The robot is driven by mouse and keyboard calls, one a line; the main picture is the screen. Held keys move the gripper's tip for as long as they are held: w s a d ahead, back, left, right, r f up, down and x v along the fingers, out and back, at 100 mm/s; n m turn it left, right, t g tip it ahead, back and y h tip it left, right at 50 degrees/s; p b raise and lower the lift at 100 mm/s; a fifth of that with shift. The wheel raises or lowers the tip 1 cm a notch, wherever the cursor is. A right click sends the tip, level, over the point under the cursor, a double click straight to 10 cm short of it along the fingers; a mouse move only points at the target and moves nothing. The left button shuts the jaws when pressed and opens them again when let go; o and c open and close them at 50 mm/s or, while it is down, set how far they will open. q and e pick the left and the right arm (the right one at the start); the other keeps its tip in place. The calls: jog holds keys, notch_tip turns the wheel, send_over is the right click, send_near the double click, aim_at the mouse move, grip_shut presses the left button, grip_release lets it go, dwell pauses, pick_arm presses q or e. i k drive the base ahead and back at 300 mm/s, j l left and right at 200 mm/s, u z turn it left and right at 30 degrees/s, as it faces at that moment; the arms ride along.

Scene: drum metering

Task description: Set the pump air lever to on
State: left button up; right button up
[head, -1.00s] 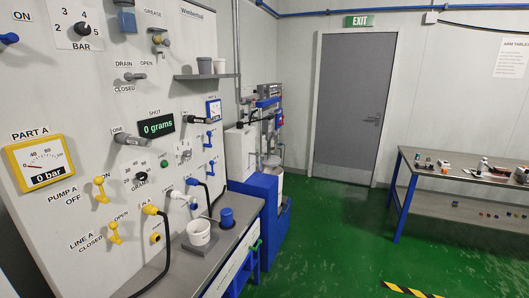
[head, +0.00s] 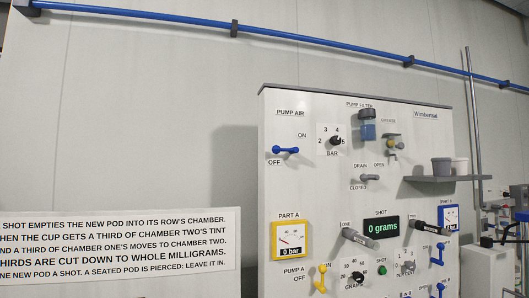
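The pump air lever (head: 286,150) is a blue handle near the upper left of the white panel (head: 300,195). It lies roughly level, with one end by the OFF label, and the ON label is above and to its right. The Part A gauge (head: 290,240) below reads 0 bar. Neither of my grippers shows in the head view.
A bar dial (head: 335,141), a pump filter (head: 368,130) and a drain lever (head: 371,179) sit right of the lever. A grey shelf (head: 440,179) with two cups juts out at the right. A printed sign (head: 115,245) is at the lower left.

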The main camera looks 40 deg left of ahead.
aim_at(276, 149)
jog(key=u, duration=1.15)
